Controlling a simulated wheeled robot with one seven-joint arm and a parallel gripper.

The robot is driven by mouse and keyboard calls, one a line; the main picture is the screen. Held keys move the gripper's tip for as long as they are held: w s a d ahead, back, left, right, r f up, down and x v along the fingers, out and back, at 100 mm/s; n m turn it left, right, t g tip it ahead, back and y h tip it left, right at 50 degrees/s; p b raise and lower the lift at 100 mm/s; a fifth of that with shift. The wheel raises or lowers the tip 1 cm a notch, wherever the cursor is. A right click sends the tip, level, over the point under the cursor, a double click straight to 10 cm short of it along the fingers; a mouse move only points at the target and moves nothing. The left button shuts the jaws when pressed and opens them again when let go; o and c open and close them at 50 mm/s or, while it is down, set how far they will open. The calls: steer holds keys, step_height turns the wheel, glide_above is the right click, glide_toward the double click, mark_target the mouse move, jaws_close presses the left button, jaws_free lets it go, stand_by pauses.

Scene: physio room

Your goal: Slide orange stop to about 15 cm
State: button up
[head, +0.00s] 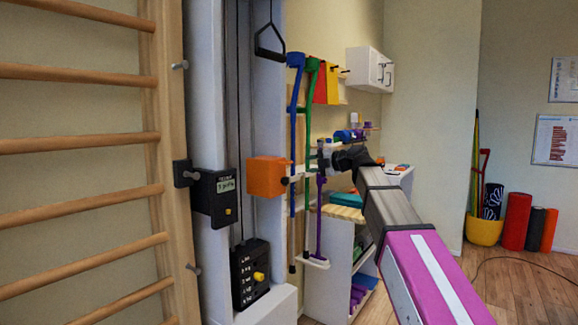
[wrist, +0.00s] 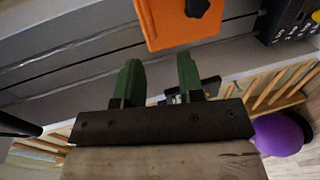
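The orange stop (head: 266,177) is a block on a pale grey upright column (head: 208,110) in the head view. A dark knob shows at its right side. In the wrist view the orange stop (wrist: 172,28) is at the top, beyond my fingertips, with a black knob on its face. My gripper (wrist: 158,72) has two green fingers, spread apart with nothing between them. It appears apart from the stop. In the head view my arm comes from the lower right and ends right of the stop. I cannot read any centimetre scale.
A black box with a small display (head: 216,196) is left of the stop, and a black weight stack (head: 250,273) is below. Wooden wall bars (head: 80,142) stand at left. Blue (head: 294,130) and green crutches hang just right of the stop, near a white shelf (head: 330,265).

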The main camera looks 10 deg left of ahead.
mark_target(291, 163)
steer(key=shift+h, duration=0.3)
steer(key=x, duration=0.3)
steer(key=r+x, duration=0.1)
steer(key=x, duration=0.6)
steer(key=shift+a+r, duration=0.3)
